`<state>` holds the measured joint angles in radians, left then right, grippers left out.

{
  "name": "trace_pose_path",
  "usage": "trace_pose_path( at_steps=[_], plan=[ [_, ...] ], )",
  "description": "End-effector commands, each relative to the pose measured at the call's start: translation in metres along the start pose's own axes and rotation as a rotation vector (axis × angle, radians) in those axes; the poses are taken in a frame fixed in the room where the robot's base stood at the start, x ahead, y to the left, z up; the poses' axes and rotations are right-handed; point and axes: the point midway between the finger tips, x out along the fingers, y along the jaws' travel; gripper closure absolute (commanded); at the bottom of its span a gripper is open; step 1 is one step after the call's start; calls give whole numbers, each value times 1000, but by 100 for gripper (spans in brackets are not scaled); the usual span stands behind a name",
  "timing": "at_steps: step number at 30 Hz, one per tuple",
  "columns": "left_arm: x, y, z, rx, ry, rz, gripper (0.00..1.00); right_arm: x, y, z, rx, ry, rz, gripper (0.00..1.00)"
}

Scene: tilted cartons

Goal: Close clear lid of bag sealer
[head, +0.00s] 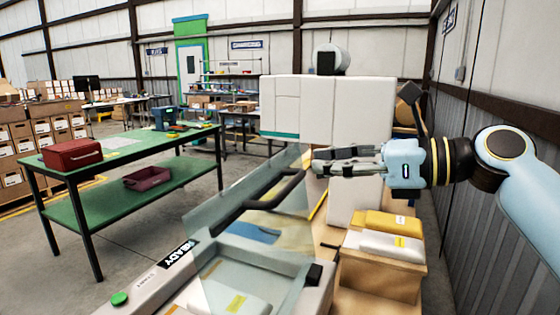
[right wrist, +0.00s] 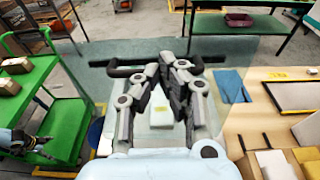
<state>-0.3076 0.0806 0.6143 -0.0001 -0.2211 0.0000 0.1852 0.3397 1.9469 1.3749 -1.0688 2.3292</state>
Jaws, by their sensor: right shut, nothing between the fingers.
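The bag sealer (head: 150,286) stands at the lower middle of the head view, with a green button and a "READY" label. Its clear lid (head: 215,205) stands raised and tilted, with a black handle bar (head: 290,186) across it. The lid also shows in the right wrist view (right wrist: 242,45), the bar partly behind the fingers. My right gripper (head: 316,161) is shut and empty, close to the bar's upper end; I cannot tell if they touch. What looks like part of my left gripper (right wrist: 22,142) shows at the left of the right wrist view, its jaws unclear.
A white bag (head: 218,298) lies in the sealer under the lid. Yellow and white packs (head: 385,222) lie on a wooden box at right. A green table (head: 120,150) with a red box (head: 72,155) stands at left. A grey wall runs along the right.

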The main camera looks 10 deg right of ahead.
Motion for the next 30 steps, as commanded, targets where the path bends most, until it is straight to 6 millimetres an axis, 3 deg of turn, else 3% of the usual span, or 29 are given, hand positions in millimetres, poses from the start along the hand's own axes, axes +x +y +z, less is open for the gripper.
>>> trace_pose_path(
  at_steps=[6, 12, 30],
  plan=[
    [-11, 0, -11, -1, 14, 0, 3, 45, 1, 3, 4, -3, 3, 100],
    [-18, -1, -15, -1, 20, 1, 3, 72, 0, 1, 1, 1, 1, 100],
    [-18, -1, -13, -1, 16, 1, 3, 84, -2, 0, -2, 1, 0, 100]
  ],
)
